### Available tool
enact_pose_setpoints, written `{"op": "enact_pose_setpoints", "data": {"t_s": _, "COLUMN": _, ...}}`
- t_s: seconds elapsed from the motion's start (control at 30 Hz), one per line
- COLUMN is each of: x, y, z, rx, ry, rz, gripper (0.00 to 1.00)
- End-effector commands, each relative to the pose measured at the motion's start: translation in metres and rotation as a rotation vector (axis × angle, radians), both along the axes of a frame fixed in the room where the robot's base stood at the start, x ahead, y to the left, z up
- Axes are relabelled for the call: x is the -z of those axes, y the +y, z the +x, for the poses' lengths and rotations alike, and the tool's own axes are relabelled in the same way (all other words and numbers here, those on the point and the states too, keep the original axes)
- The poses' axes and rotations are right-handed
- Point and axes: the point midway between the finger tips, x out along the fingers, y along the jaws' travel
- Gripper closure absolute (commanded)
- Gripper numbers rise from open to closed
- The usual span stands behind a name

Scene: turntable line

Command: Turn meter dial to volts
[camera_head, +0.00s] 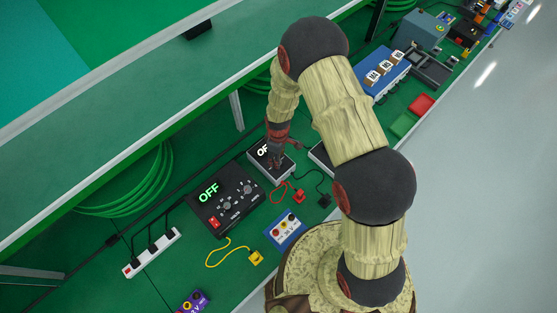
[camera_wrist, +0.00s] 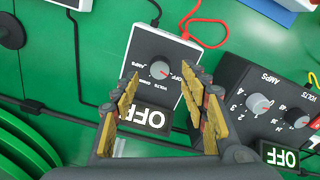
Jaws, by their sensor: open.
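OFF, AMPS, VOLTS and OHMS are printed around the dial. The red mark lies on the side of the dial towards the OFF label. My gripper (camera_wrist: 165,85) is open over the meter, with its fingers on either side of the dial and the screen between them. No contact with the dial shows. In the head view the meter (camera_head: 262,155) is partly hidden by my gripper (camera_head: 284,160).
A black supply box (camera_head: 222,203) with two knobs and a red switch stands beside the meter, its screen reading OFF. Red and black leads (camera_head: 298,196) lie nearby. A blue terminal block (camera_head: 286,229), a yellow lead (camera_head: 256,258) and a power strip (camera_head: 151,252) lie on the green bench.

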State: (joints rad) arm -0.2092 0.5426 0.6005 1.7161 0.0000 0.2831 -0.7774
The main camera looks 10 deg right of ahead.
Motion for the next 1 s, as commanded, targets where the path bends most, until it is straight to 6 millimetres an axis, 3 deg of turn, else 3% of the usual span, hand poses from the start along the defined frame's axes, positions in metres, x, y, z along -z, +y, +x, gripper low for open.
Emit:
{"op": "enact_pose_setpoints", "data": {"t_s": 0.1, "x": 0.018, "y": 0.0, "z": 0.0, "rx": 0.0, "ry": 0.001, "rz": 0.0, "gripper": 0.55}}
{"op": "enact_pose_setpoints", "data": {"t_s": 0.3, "x": 0.034, "y": 0.0, "z": 0.0, "rx": 0.001, "ry": 0.0, "rz": 0.0, "gripper": 0.55}}
{"op": "enact_pose_setpoints", "data": {"t_s": 0.63, "x": 0.038, "y": 0.0, "z": 0.0, "rx": 0.001, "ry": -0.001, "rz": 0.0, "gripper": 0.55}}
{"op": "enact_pose_setpoints", "data": {"t_s": 1.0, "x": 0.037, "y": 0.0, "z": 0.0, "rx": 0.001, "ry": -0.001, "rz": 0.0, "gripper": 0.77}}
